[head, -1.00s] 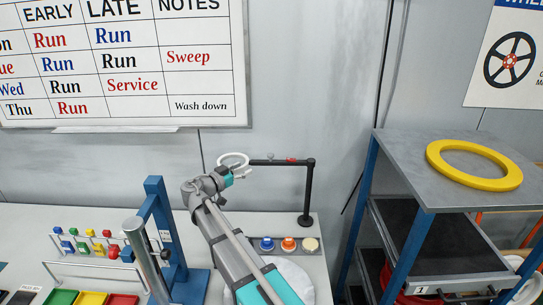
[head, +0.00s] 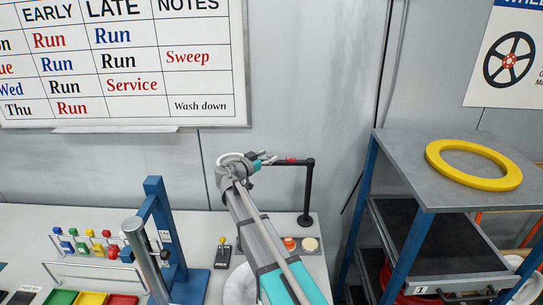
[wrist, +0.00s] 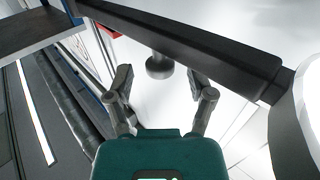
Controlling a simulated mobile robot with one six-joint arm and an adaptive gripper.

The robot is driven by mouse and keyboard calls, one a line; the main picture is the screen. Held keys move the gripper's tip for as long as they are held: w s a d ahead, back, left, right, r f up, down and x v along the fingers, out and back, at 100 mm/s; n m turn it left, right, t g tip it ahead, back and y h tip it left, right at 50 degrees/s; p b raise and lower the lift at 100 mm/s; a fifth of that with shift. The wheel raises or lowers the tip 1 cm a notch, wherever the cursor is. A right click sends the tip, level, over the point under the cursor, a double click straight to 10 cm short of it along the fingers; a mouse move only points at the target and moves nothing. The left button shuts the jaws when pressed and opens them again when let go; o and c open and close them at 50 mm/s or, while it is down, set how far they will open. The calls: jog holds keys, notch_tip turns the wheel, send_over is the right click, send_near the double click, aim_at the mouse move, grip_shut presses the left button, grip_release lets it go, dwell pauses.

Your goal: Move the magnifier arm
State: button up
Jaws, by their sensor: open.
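The magnifier arm is a black horizontal bar (head: 294,162) on an upright black post (head: 308,192) at the back of the bench. Its white ring (head: 229,157) is at the left end, partly hidden behind my wrist. My gripper (head: 267,159) is open at the bar, right of the ring. In the wrist view the bar (wrist: 190,45) crosses the top and the white ring (wrist: 303,110) is at the right edge. A dark round knob (wrist: 159,67) shows between the open fingers of my gripper (wrist: 160,80); neither finger clearly touches it. A red mark (head: 290,160) is on the bar.
A blue press-like frame (head: 166,235) stands left of my arm. A small yellow-topped lever (head: 222,244) and orange and cream buttons (head: 310,244) are on the bench. A shelf unit (head: 400,165) with a yellow ring (head: 470,183) stands right. The wall behind is close.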

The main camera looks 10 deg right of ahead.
jog(key=shift+w+d, duration=0.35)
jog(key=shift+d, duration=0.25)
